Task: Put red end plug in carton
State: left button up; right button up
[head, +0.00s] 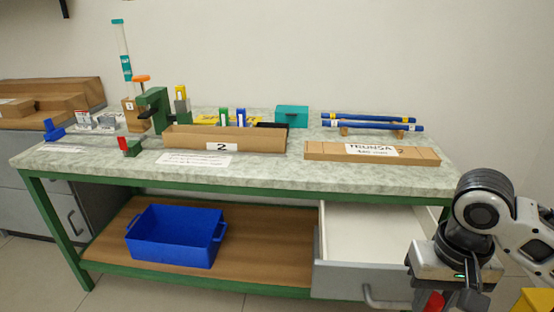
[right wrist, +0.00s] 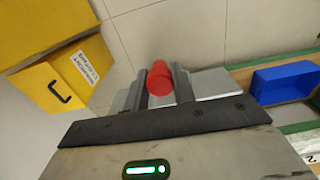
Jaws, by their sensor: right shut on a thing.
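My right gripper (head: 448,299) is low at the right, in front of the bench's right end. It is shut on the red end plug (right wrist: 160,82), a short red cylinder between its fingers in the right wrist view; part of the plug (head: 434,302) shows at the bottom of the head view. An open cardboard carton (head: 225,140) marked 2 stands mid-bench, away from the gripper. Its inside is mostly hidden by its front wall. A long flat cardboard piece (head: 330,151) with a printed label lies to its right. My left gripper is out of view.
A drawer (head: 365,250) stands open below the bench's right side. A blue bin (head: 175,237) sits on the lower shelf. Blue rods (head: 370,122) rest on supports behind the flat cardboard.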

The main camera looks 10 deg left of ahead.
aim_at(271, 148)
jog(key=k, duration=0.1)
jog(key=u, duration=1.8)
jog(key=i, duration=1)
jog(key=z, duration=1.45)
jog(key=i, duration=0.15)
jog(key=u, duration=0.15)
